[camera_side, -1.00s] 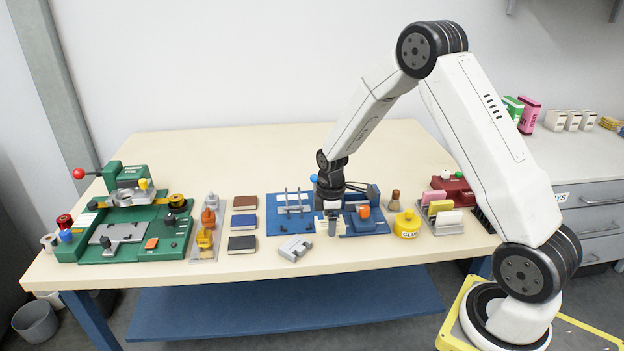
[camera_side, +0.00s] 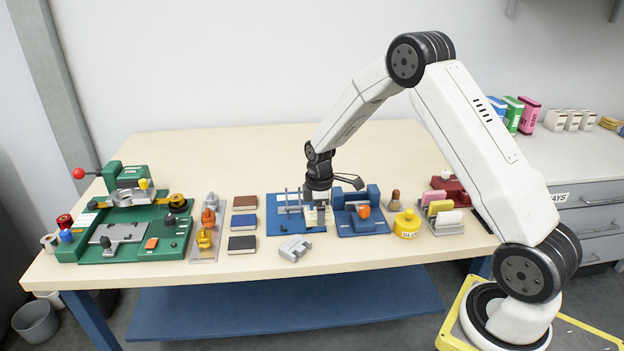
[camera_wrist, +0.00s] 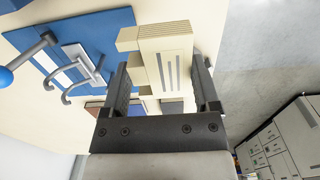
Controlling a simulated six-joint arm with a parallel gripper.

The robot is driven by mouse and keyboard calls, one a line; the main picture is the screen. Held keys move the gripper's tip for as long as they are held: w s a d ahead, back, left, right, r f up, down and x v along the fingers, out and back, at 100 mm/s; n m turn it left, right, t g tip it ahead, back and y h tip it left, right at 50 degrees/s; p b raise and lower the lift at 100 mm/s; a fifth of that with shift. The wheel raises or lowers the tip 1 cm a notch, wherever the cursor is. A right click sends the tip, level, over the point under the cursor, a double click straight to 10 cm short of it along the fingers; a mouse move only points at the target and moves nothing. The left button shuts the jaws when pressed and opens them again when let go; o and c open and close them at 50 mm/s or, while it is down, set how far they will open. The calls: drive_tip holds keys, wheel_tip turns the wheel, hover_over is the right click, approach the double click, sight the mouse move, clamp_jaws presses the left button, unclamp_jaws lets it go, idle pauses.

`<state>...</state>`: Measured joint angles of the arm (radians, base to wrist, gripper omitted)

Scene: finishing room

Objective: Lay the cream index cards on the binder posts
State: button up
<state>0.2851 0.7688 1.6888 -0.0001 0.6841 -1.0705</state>
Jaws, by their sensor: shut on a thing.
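My gripper (camera_wrist: 160,88) is shut on a cream block with a ridged edge, side tabs and dark stripes, which I take to be the cream index cards (camera_wrist: 163,55). In the side view my gripper (camera_side: 316,212) points down at the right end of the blue binder plate (camera_side: 282,227). The cards show there as a small cream patch (camera_side: 309,214), partly hidden by the gripper. The binder posts (camera_side: 287,200) stand upright to their left. In the wrist view the posts (camera_wrist: 75,78) lie left of the cards, apart from them. The cards' height above the plate is unclear.
A blue press-like unit (camera_side: 360,222) adjoins on the right. A grey part (camera_side: 295,248) lies in front. Several books (camera_side: 243,222) lie left, with a green machine (camera_side: 125,235) beyond. A yellow glue pot (camera_side: 407,224) and card rack (camera_side: 446,229) stand right. The table's back is clear.

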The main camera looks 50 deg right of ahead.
approach(295, 223)
drive_tip(key=shift+d+f, duration=0.1)
idle(0.4)
drive_tip(key=shift+f, duration=0.1)
drive_tip(key=shift+f, duration=2.8)
drive_tip(key=shift+f, duration=0.65)
drive_tip(key=o, duration=0.9)
drive_tip(key=shift+r, duration=0.1)
wheel_tip(295, 223, up, 11)
idle(1.0)
idle(0.4)
